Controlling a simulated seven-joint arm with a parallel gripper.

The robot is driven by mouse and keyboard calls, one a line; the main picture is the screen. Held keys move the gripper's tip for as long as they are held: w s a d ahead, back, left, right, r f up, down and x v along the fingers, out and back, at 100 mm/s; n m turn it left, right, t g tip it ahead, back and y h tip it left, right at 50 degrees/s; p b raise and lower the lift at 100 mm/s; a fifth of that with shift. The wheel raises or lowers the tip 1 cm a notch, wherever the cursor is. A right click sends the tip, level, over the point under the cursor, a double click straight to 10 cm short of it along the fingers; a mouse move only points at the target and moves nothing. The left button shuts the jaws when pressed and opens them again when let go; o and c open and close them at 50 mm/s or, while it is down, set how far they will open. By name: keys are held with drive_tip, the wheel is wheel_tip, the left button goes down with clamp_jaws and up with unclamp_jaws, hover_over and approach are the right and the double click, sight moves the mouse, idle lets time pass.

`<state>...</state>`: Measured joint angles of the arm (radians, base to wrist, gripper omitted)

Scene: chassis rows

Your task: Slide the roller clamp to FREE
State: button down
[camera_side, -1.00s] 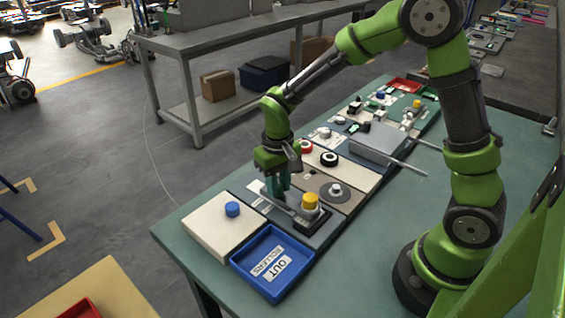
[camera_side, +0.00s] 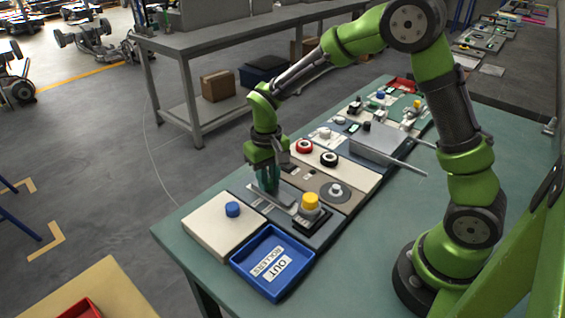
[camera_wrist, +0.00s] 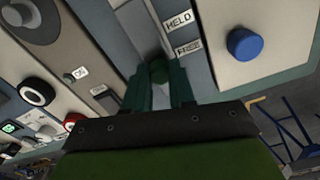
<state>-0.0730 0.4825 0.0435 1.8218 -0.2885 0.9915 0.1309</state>
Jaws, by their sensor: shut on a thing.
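My gripper (camera_side: 267,190) is down at the far end of the grey clamp panel (camera_side: 325,237) in the side view. In the wrist view its dark green fingers (camera_wrist: 160,97) are shut on the roller clamp's dark rounded knob (camera_wrist: 158,70); the fingers hide much of it. The FREE label (camera_wrist: 188,48) and the HELD label (camera_wrist: 179,21) sit right of the slide channel. The knob is beside and slightly past the FREE label, on the side away from HELD. In the side view the fingers cover the clamp.
A yellow button (camera_side: 310,201) stands at the panel's near end. A blue knob (camera_side: 232,209) on a cream block (camera_side: 215,232) lies to the left. The blue OUT ROLLERS tray (camera_side: 292,286) is in front. Red and black round knobs lie farther back on neighbouring panels.

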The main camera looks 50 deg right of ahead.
drive_tip(key=c, duration=0.9)
unclamp_jaws()
drive_tip(key=shift+w, duration=0.2)
drive_tip(key=shift+c, duration=0.2)
drive_tip(key=shift+r, duration=0.1)
wheel_tip(320, 180, up, 17)
